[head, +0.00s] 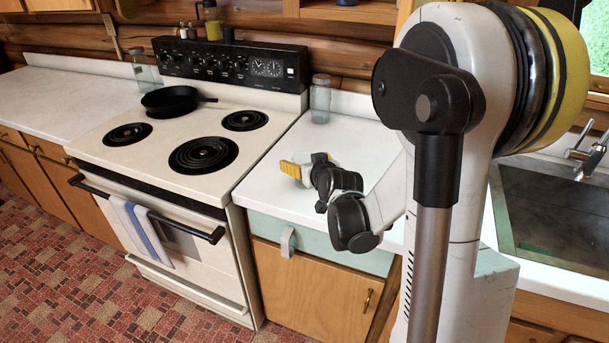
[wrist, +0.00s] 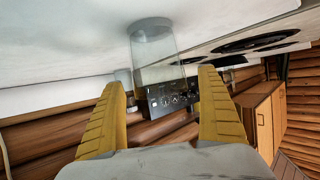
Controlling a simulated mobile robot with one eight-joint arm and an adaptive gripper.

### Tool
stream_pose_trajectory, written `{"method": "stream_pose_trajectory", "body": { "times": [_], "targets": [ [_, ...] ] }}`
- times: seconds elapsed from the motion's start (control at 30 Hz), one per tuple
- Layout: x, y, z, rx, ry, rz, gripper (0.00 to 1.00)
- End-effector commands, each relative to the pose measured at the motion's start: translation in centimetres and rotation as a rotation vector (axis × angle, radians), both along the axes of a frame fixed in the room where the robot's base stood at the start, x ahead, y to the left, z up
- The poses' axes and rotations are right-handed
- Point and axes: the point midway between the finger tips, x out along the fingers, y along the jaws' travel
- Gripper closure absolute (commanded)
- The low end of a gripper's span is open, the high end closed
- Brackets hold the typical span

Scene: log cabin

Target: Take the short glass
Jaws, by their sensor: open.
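A short clear glass (wrist: 153,52) stands on the white counter in the wrist view, which looks upside down, so the glass hangs from the top. My gripper (wrist: 162,80) is open, with its two yellow fingers to either side of the glass's line. The glass shows ahead of and between the fingertips, and no contact is visible. In the head view my gripper (head: 292,170) is low over the counter right of the stove. I cannot clearly make out the short glass there.
A clear jar (head: 320,100) stands at the back of this counter, and another jar (head: 142,68) stands left of the stove (head: 160,150). A black pan (head: 172,101) sits on a rear burner. The sink (head: 550,215) is at the right. Counter around my gripper is largely clear.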

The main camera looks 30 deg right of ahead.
Motion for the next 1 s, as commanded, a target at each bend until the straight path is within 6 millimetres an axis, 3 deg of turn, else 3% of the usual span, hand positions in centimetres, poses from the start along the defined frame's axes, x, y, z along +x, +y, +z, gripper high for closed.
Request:
{"method": "stream_pose_trajectory", "body": {
  "times": [0.23,0.43,0.47,0.83,1.0],
  "targets": [
    [0.5,-0.1,-0.1,0.0,0.0,0.0,0.13],
    [0.4,-0.1,-0.1,0.0,0.0,0.0,0.74],
    [0.4,-0.1,-0.1,0.0,0.0,0.0,0.77],
    [0.4,-0.1,0.0,0.0,0.0,0.0,0.77],
    [0.4,-0.1,1.5,0.0,0.0,0.0,0.77]
  ]
}}
